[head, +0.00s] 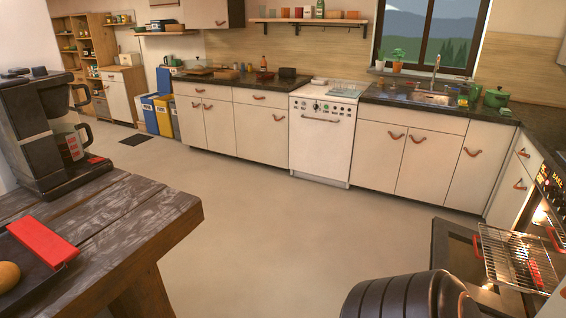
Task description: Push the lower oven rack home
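The oven (552,190) stands at the right edge, cut off by the frame, with a light glowing inside. Its dark door (452,248) hangs open. A wire oven rack (508,257) sticks out over the open door, with small red pieces at its sides. I cannot tell whether it is the lower rack, and a second rack is not clear. The inner end of the rack and most of the oven cavity are cut off. Neither of my grippers shows in the head view.
A dark ribbed rounded shape (400,297) fills the bottom edge near the door; I cannot tell what it is. A wooden table (130,215) with a coffee maker (40,135) and a red item (43,241) stands at left. The middle floor (290,235) is clear.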

